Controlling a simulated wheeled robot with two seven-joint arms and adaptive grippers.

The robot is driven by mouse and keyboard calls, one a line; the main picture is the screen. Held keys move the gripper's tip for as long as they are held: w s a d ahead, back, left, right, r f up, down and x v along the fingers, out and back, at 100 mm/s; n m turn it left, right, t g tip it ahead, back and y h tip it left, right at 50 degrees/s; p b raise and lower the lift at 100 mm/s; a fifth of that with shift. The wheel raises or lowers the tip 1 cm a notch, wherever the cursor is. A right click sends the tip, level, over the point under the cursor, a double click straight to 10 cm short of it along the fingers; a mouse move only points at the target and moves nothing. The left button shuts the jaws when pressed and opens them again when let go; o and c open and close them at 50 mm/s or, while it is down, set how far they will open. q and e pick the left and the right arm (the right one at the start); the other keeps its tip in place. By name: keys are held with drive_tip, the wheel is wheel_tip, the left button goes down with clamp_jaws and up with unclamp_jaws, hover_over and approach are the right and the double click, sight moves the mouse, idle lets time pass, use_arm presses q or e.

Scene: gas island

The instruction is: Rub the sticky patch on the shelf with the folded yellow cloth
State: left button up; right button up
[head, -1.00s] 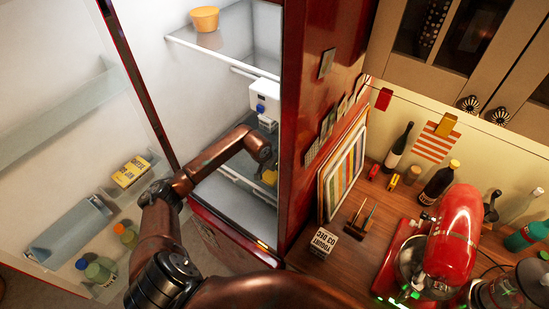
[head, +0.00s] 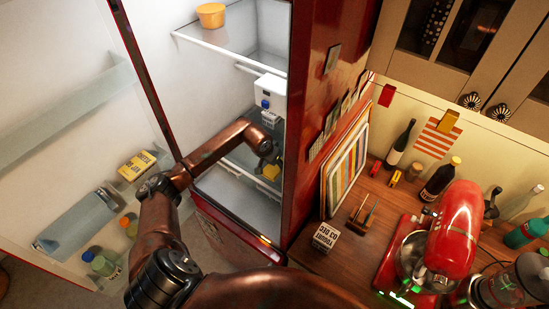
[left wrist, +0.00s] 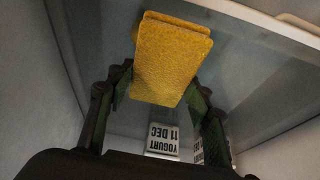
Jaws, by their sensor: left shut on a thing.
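The folded yellow cloth (left wrist: 172,58) is held between the two fingers of my left gripper (left wrist: 160,88), which is shut on it. In the head view the left gripper (head: 270,160) is inside the open fridge, low on the right side, with a bit of the yellow cloth (head: 271,171) showing below it. The cloth is close to the glass fridge shelf (head: 238,160); I cannot tell whether they touch. The sticky patch cannot be made out in either view. My right gripper is not in view.
Yogurt cartons (left wrist: 162,143) stand beyond the cloth. A white box (head: 271,90) hangs on the fridge's inner wall. An orange tub (head: 211,15) sits on the upper shelf (head: 225,50). The red side wall (head: 310,150) is close right of the gripper. The open door (head: 80,130) is at left.

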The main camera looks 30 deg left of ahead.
use_arm(q)
drive_tip(key=r, duration=0.3)
drive_tip(key=shift+s+a+p, duration=0.15)
drive_tip(key=shift+a+p, duration=0.2)
drive_tip(key=shift+r, duration=0.7)
drive_tip(key=shift+d+r, duration=0.1)
drive_tip(key=shift+r, duration=0.4)
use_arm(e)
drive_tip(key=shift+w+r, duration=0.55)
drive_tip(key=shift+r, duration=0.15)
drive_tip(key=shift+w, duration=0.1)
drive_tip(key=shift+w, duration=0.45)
